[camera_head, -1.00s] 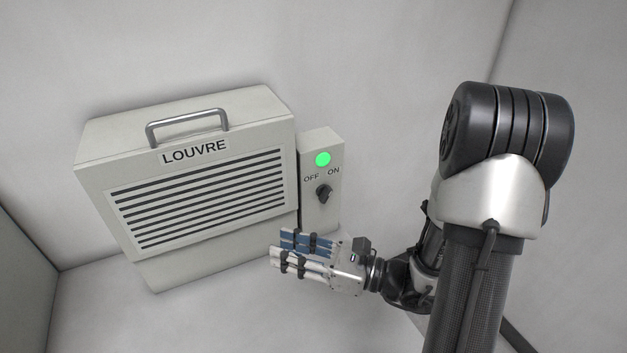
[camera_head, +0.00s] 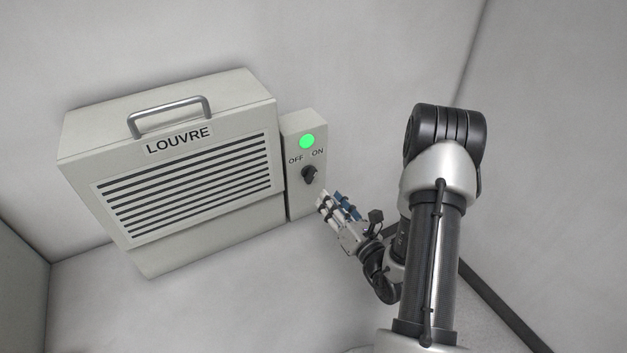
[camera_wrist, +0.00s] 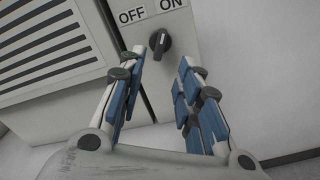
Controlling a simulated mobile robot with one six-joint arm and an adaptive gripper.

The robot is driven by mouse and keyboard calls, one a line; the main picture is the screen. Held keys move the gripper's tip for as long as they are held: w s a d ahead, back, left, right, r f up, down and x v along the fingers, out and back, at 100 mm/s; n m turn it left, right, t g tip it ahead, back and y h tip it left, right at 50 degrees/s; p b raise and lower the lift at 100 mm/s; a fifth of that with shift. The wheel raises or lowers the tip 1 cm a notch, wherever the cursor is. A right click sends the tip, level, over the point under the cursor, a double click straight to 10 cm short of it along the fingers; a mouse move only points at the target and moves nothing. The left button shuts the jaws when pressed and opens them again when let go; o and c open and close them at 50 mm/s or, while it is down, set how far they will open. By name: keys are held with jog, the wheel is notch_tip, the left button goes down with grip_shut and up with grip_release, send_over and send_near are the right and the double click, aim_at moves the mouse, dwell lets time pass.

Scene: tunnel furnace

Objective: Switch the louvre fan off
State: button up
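The louvre fan (camera_head: 185,215) is a pale grey box with dark slats, a top handle and a LOUVRE label, at the left in the head view. Its narrow control box (camera_head: 292,131) is on its right side, with a lit green lamp (camera_head: 307,142) and a black rotary knob (camera_head: 309,174) under OFF and ON labels. In the wrist view the knob (camera_wrist: 159,42) has its pointer mark turned up and right, toward ON. My gripper (camera_head: 337,196) is open and empty, below and right of the knob. In the wrist view its blue-padded fingers (camera_wrist: 163,68) stand apart, with the knob beyond their tips.
Plain pale walls and floor surround the fan. A dark strip (camera_head: 503,305) runs along the floor edge at the right. The space between my gripper and the control box looks clear.

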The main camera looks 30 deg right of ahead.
aim_at(312, 179)
jog(key=w, duration=1)
jog(key=shift+w+a+b, duration=0.1)
jog(key=shift+a+b, duration=0.1)
jog(key=shift+b, duration=0.15)
grip_shut()
